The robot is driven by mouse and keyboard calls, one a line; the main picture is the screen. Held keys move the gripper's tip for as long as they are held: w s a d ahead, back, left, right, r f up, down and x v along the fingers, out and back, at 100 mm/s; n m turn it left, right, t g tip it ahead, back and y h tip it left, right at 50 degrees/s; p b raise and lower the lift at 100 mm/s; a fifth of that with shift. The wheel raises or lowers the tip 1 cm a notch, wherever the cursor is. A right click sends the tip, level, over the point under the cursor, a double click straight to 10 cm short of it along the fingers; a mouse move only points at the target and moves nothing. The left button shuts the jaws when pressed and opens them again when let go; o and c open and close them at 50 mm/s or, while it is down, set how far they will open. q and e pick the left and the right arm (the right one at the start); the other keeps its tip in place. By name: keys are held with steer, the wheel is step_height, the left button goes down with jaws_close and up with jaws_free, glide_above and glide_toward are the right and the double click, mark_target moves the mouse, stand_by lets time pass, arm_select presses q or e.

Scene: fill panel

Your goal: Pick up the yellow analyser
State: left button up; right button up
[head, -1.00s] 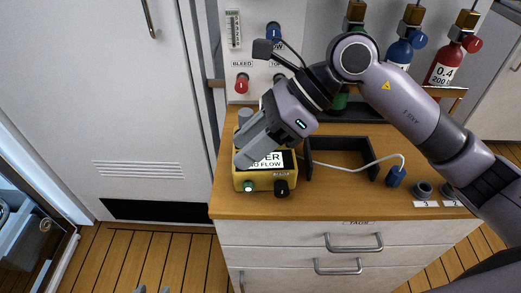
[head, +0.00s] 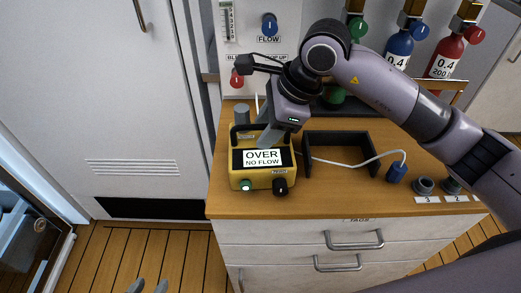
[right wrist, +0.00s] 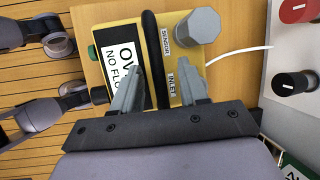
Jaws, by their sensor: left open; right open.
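The yellow analyser (head: 262,179) stands upright on the left part of the wooden counter. Its display reads OVER, NO FLOW, and a black carry handle (head: 240,130) runs across its top. It also fills the middle of the right wrist view (right wrist: 179,22). My right gripper (head: 268,140) is open just above the analyser. In the right wrist view its two fingers (right wrist: 158,88) lie on either side of the black handle (right wrist: 151,40), not closed on it. My left gripper (head: 148,287) shows only its fingertips, open and empty, at the bottom edge of the head view.
A black open holder (head: 338,138) sits right of the analyser, with a white cable crossing to a blue plug (head: 396,173). Numbered sockets (head: 424,186) lie further right. Gas bottles (head: 396,50) and a valve panel (head: 269,24) stand behind. Drawers are below the counter.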

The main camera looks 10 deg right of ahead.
jaws_close()
steer(key=shift+r, duration=0.15)
stand_by(1.3)
